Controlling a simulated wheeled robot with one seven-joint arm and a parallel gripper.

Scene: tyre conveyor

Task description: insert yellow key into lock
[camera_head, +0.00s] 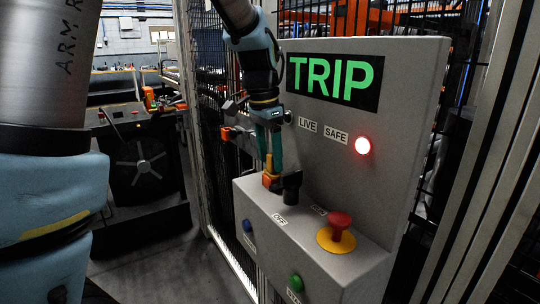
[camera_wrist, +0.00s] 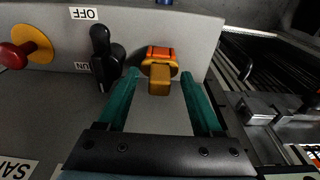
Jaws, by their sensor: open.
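The yellow key (camera_head: 268,180) is at the back left edge of the grey control box's top face. In the wrist view it shows as a yellow block (camera_wrist: 159,82) with an orange banded part beyond it. I cannot tell how it is seated or where the keyhole of the lock is. My gripper (camera_head: 269,164) points down over the key. In the wrist view its teal fingers (camera_wrist: 160,74) are open, one on each side of the yellow block, with visible gaps. A black switch (camera_head: 291,187) stands right of the key and shows close outside one finger (camera_wrist: 103,55).
A red mushroom button (camera_head: 339,222) on a yellow disc, a green button (camera_head: 296,282) and a blue button (camera_head: 247,225) are on the control box (camera_head: 315,255). The upright panel behind shows TRIP (camera_head: 333,80) and a lit red lamp (camera_head: 362,145). Mesh fencing stands left.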

